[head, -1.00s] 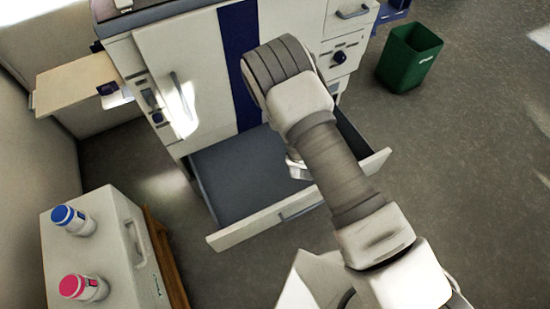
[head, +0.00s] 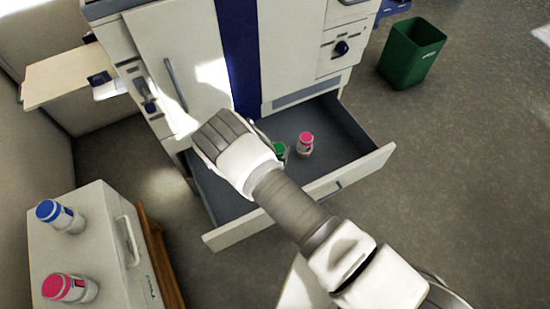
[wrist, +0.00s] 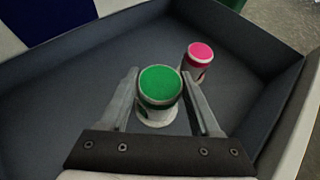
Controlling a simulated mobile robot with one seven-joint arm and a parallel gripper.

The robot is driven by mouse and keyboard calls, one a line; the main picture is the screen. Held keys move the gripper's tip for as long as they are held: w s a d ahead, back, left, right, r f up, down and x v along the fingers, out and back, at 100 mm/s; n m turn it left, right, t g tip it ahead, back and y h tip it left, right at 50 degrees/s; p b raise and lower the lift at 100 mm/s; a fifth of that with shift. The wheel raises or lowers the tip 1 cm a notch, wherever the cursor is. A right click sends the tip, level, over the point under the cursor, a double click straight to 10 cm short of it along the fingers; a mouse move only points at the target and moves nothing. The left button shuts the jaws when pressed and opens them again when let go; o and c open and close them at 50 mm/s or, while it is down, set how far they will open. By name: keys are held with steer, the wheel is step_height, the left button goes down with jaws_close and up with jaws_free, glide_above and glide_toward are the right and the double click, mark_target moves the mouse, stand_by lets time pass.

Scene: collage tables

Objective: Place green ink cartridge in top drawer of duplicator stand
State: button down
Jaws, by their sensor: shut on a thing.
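The green ink cartridge (wrist: 160,84), a white bottle with a green cap, stands between my fingers in the wrist view. It also shows small in the head view (head: 279,149), partly hidden by my arm. My gripper (wrist: 160,73) is shut on it, inside the open drawer (head: 360,168). The cartridge is low over the drawer floor; I cannot tell whether its base touches. The drawer is pulled out from the white duplicator stand (head: 180,65) with a blue stripe.
A pink-capped cartridge (head: 305,144) stands in the drawer, right of the green one. Blue-capped (head: 61,216) and pink-capped (head: 70,287) cartridges are on a white case (head: 98,235) at lower left. A green bin (head: 411,55) stands at right. Drawer floor at left is clear.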

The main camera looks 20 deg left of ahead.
steer(key=shift+a+f, duration=0.45)
steer(key=shift+a, duration=0.15)
steer(key=shift+f+b, duration=1.15)
steer(key=shift+f, duration=0.75)
steer(key=shift+f, duration=0.1)
steer(key=shift+c, duration=0.5)
jaws_free()
steer(key=p+v, duration=0.4)
steer(key=v, duration=0.8)
